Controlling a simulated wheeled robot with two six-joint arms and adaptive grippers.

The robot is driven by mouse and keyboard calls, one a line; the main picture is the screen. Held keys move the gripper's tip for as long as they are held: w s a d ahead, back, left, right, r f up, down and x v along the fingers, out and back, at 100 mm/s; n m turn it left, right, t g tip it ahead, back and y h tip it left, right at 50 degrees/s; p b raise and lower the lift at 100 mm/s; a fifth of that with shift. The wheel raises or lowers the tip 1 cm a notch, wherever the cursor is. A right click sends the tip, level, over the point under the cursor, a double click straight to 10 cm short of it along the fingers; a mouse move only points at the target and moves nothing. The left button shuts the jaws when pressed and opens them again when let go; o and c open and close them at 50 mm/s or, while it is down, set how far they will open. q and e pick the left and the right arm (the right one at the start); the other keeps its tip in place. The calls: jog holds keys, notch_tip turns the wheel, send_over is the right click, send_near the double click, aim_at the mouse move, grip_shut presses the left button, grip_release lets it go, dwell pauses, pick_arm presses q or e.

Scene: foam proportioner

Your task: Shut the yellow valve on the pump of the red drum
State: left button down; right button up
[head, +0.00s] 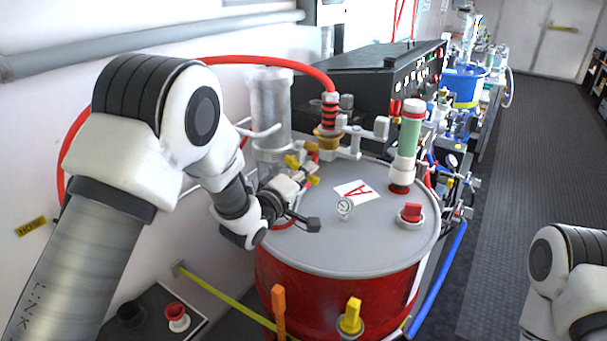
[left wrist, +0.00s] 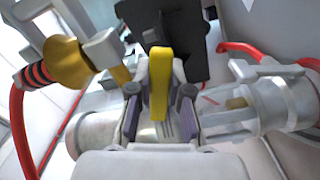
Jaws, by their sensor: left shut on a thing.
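The red drum (head: 335,300) stands in the middle of the head view with a grey lid (head: 320,245). Its pump has a clear upright cylinder (head: 270,110) and a red-and-black hose end (head: 330,110) on a brass fitting. The yellow valve (left wrist: 159,85) shows in the left wrist view as a long yellow handle between my two fingers. My left gripper (left wrist: 160,118) is shut on this handle, low down at the pump's pipe. In the head view my left gripper (head: 298,180) partly hides the valve. Of my right arm only upper links show; its gripper is out of view.
A black control panel (head: 375,85) stands behind. The floor aisle (head: 535,150) on the right is clear.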

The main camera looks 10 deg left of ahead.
pick_arm(q)
jog(key=shift+d+r+n+p, duration=0.15)
jog(key=shift+r+n+p, duration=0.4)
jog(key=shift+n, duration=0.65)
jog(key=c, duration=1.3)
grip_release()
jog(key=shift+c, duration=0.2)
